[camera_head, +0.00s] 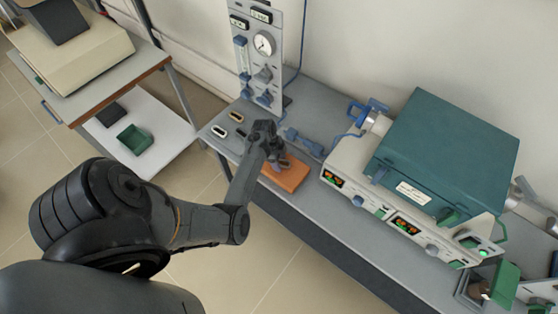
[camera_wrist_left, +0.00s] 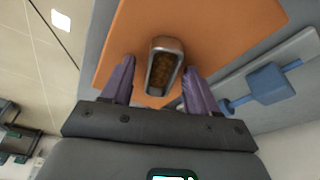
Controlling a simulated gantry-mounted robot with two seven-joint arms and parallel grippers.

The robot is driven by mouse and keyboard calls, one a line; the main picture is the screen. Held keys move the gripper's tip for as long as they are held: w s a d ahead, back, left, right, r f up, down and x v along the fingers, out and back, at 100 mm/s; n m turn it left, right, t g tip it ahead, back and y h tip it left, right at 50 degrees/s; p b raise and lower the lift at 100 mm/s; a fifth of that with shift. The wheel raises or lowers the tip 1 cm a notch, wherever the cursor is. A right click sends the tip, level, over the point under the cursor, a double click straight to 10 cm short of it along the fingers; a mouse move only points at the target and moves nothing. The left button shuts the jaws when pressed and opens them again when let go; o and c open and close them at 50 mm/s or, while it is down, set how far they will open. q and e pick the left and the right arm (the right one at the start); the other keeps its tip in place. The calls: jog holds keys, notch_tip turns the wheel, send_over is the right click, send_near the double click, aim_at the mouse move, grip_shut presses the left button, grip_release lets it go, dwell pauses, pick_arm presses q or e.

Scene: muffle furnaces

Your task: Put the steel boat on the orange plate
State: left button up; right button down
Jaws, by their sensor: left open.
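The steel boat (camera_wrist_left: 164,45) is a small oblong metal dish with brown grainy contents. In the left wrist view it sits over the orange plate (camera_wrist_left: 222,30) and appears to rest on it. In the head view the orange plate (camera_head: 290,180) lies on the grey bench, and my gripper largely hides the boat. My left gripper (camera_head: 275,158) is above the plate. Its two purplish fingers stand apart on either side of the boat in the left wrist view (camera_wrist_left: 160,80), with visible gaps. My right gripper is not in view.
The teal furnace (camera_head: 445,150) stands to the right, and a gauge panel (camera_head: 265,50) stands at the back.

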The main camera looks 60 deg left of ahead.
pick_arm(q)
jog(key=shift+a+r, duration=0.15)
jog(key=shift+r, duration=0.3)
jog(key=s+a+r+n+y+p, duration=0.1)
jog(key=s+r, duration=0.1)
jog(key=r, duration=0.5)
jog(key=s+a+r+n+y, duration=0.1)
jog(key=s+r+y, duration=0.1)
jog(key=r, duration=0.5)
jog(key=s+d+r+n, duration=0.1)
jog(key=s+d, duration=0.2)
jog(key=d, duration=0.7)
jog(key=s+d+r+n, duration=0.2)
jog(key=s+d, duration=0.2)
jog(key=d, duration=0.6)
jog(key=s+d+r+n+t+h, duration=0.1)
jog(key=s+d, duration=0.2)
jog(key=d, duration=0.7)
jog(key=shift+s+r+n, duration=0.2)
jog(key=shift+r+n, duration=0.1)
jog(key=shift+n, duration=0.1)
jog(key=shift+d, duration=0.1)
